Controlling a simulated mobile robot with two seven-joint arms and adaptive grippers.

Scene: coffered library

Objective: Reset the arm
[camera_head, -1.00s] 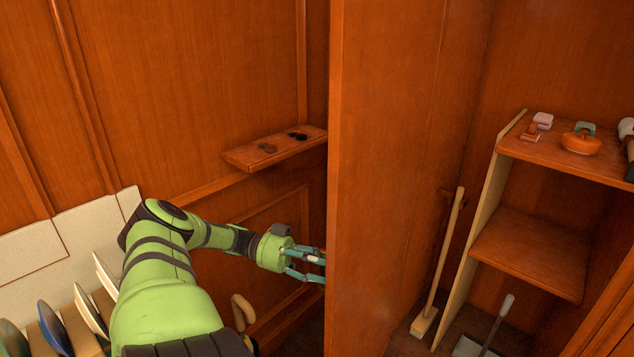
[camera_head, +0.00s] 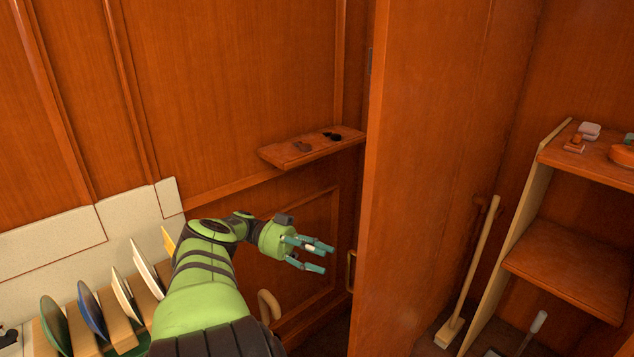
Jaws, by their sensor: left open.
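My green left arm comes in from the bottom left of the head view. My left gripper (camera_head: 318,256) is open and empty, with its teal fingers pointing right. It is in front of the wood-panelled wall, below a small wooden wall shelf (camera_head: 290,154). The fingertips are apart from the near edge of a wooden door (camera_head: 400,180) to their right. A handle (camera_head: 351,270) shows by the door's edge. My right gripper is not in view.
Several plates (camera_head: 91,312) stand in a wooden rack at the lower left. Behind the door, an open closet holds a shelf unit (camera_head: 570,270), a long-handled wooden tool (camera_head: 472,270) and a white-gripped tool (camera_head: 530,330). Small items lie on the wall shelf.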

